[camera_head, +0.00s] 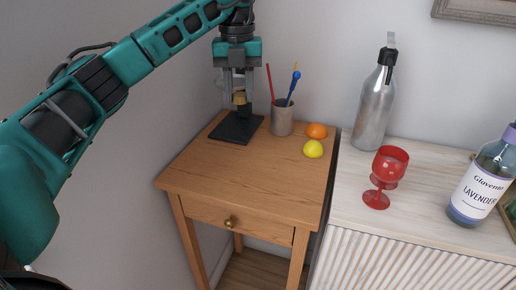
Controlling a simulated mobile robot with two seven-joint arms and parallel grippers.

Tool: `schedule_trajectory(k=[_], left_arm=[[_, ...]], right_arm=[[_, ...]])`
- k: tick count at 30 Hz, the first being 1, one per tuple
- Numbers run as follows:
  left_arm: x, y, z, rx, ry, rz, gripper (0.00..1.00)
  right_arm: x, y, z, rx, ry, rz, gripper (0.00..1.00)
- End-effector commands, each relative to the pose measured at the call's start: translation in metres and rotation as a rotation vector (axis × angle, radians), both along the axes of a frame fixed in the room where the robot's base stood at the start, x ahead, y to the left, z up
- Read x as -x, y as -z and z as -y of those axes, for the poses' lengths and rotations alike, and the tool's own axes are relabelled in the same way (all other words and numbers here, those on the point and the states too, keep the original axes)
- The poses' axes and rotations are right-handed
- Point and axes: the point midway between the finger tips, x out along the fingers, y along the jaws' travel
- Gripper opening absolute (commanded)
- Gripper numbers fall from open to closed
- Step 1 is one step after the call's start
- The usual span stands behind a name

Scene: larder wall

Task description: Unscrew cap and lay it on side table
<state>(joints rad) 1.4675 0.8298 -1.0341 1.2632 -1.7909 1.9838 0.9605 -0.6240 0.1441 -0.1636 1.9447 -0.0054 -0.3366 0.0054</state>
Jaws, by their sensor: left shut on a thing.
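My left gripper (239,94) points down over the back left of the wooden side table (200,172). It is shut on a small tan piece, which looks like the cap (240,98). A dark shape lies just below the cap, above a black square mat (230,130); I cannot tell whether the cap touches it. A lavender bottle (475,192) with a purple top stands at the right edge of the view, on the white cabinet. A silver bottle (373,112) with a dark clasp stands further back. My right gripper is not in view.
A grey cup (282,121) with a red stick and a blue tool stands right of the mat. An orange fruit (317,130) and a yellow fruit (313,149) lie nearby. A red goblet (385,174) stands on the white cabinet (405,217). The side table's front is clear.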

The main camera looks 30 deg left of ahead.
Motion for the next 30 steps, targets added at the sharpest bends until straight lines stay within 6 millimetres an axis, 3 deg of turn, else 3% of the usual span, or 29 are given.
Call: schedule_trajectory(k=[6, 11, 19, 27, 30], left_arm=[[0.0, -0.008, -0.016, 0.0, -0.334, 0.0, 0.0], [0.001, -0.003, -0.019, 0.0, -0.422, -0.001, 0.0], [0.002, 0.062, -0.02, 0.0, -0.431, -0.006, 0.0], [0.002, 0.125, -0.02, -0.001, -0.43, -0.004, 0.0], [0.001, 0.14, -0.02, -0.001, -0.429, -0.002, 0.0]], right_arm=[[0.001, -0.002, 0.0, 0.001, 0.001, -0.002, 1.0], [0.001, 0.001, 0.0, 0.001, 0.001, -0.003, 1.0], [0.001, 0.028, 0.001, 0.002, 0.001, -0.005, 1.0], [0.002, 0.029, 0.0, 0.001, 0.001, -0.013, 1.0], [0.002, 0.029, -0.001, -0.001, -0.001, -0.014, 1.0]])
